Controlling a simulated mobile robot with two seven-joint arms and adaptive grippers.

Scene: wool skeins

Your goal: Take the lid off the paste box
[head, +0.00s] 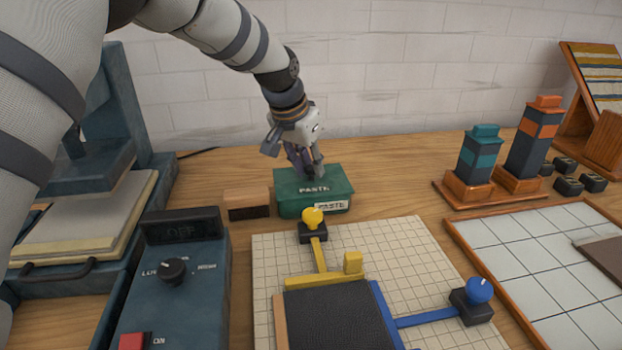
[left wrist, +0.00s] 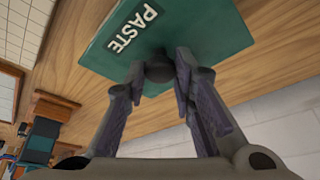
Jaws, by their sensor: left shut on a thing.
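The paste box (head: 290,207) is a green box with a white PASTE label on its front, standing on the wooden table near the back wall. Its green lid (head: 335,182), also marked PASTE, sits on top of the box; the lid shows large in the left wrist view (left wrist: 190,35). My left gripper (head: 310,171) comes down from above, shut on the dark round knob (left wrist: 159,68) of the lid, with the fingers at its sides. Whether there is a gap between lid and box I cannot tell. My right gripper is in neither view.
A small wooden block (head: 246,206) stands just left of the box. A gridded board (head: 400,245) with yellow and blue clamps lies in front. A control box (head: 180,275) and a press stand left. Teal (head: 479,155) and orange towers stand right.

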